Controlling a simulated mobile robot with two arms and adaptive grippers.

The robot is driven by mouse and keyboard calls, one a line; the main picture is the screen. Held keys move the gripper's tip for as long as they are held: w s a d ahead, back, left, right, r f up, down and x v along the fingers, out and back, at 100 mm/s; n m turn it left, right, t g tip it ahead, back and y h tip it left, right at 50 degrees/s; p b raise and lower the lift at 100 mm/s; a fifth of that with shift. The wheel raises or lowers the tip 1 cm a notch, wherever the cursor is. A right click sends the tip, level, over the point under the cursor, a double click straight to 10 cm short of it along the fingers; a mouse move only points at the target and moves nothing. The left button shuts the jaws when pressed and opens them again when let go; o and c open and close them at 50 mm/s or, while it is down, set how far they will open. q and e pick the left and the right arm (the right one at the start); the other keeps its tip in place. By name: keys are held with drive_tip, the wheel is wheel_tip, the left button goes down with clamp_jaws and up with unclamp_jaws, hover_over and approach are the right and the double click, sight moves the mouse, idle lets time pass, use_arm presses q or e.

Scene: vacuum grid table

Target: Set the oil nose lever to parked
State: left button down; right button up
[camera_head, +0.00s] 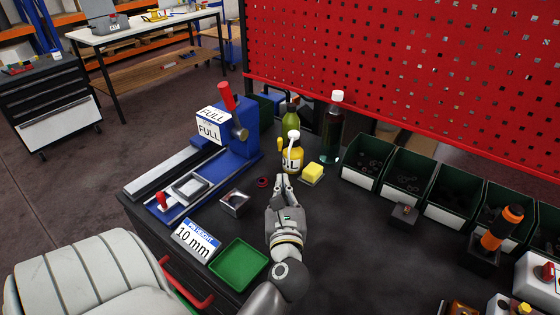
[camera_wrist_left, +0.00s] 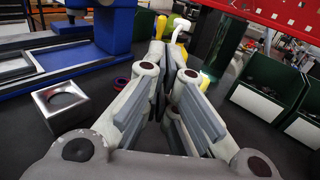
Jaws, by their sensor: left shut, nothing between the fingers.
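A yellow oil bottle (camera_head: 292,160) with a white label stands on the dark table, in front of a green bottle. Its white nose lever (camera_head: 293,136) is at the top, with a knob. In the left wrist view the white lever (camera_wrist_left: 178,27) shows just beyond my fingertips, and the bottle body is mostly hidden behind them. My left gripper (camera_head: 282,179) is shut and empty, its tips close in front of the bottle. It fills the middle of the left wrist view (camera_wrist_left: 172,65). I cannot tell whether the tips touch the bottle. My right gripper is not in view.
A yellow block (camera_head: 313,172) and a tall dark bottle (camera_head: 333,130) stand close on the right. A blue fixture (camera_head: 235,140) and a metal block (camera_head: 234,203) are on the left. A green tray (camera_head: 238,263) lies in front. Green bins (camera_head: 408,176) line the back right.

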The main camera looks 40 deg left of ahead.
use_arm(q)
drive_tip(key=p, duration=0.3)
approach(280, 148)
drive_tip(key=x, duration=0.5)
drive_tip(key=shift+w+a+r, duration=0.15)
drive_tip(key=shift+w+a, duration=0.05)
drive_tip(key=shift+a, duration=0.05)
drive_tip(key=shift+p+x, duration=0.3)
drive_tip(key=shift+x, duration=0.5)
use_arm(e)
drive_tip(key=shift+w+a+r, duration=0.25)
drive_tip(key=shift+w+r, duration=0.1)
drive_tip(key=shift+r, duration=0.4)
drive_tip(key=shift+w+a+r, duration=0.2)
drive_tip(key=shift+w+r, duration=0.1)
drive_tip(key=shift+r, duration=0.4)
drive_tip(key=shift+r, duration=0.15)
use_arm(q)
drive_tip(key=a+m+t+h+p, duration=0.2)
drive_tip(key=a+h+p, duration=0.1)
drive_tip(key=shift+a+p, duration=0.2)
drive_tip(key=shift+p, duration=0.2)
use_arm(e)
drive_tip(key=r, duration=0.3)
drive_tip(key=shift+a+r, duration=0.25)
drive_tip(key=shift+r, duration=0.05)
use_arm(q)
drive_tip(key=shift+m, duration=0.3)
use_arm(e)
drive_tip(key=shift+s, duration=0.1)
